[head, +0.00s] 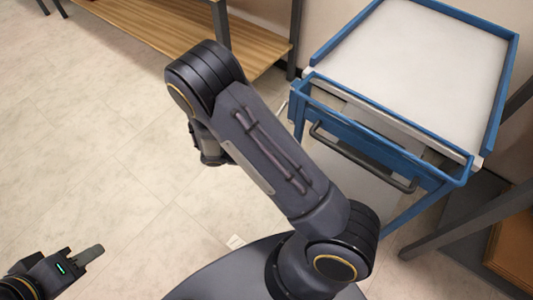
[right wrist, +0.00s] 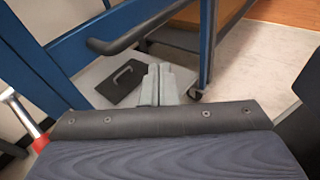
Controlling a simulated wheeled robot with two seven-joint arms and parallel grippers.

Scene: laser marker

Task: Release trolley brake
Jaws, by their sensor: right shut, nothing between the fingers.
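The trolley (head: 402,60), with a blue frame, a pale top and a dark push handle, stands at the upper right of the head view. In the right wrist view its blue post (right wrist: 208,40) runs down to a caster wheel (right wrist: 197,93). A brake lever on that caster is too small to make out. My right gripper (right wrist: 155,78) is shut and empty, its fingertips left of the caster in the picture. The distance between them is unclear. In the head view it is hidden. My left gripper (head: 90,255) is over the floor at the lower left, far from the trolley.
The trolley's dark handle (right wrist: 145,28) crosses the top of the right wrist view. A dark plate with a handle (right wrist: 122,84) lies beyond the fingers. A wooden shelf (head: 165,25) stands at the back left. The tiled floor (head: 80,130) at left is clear.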

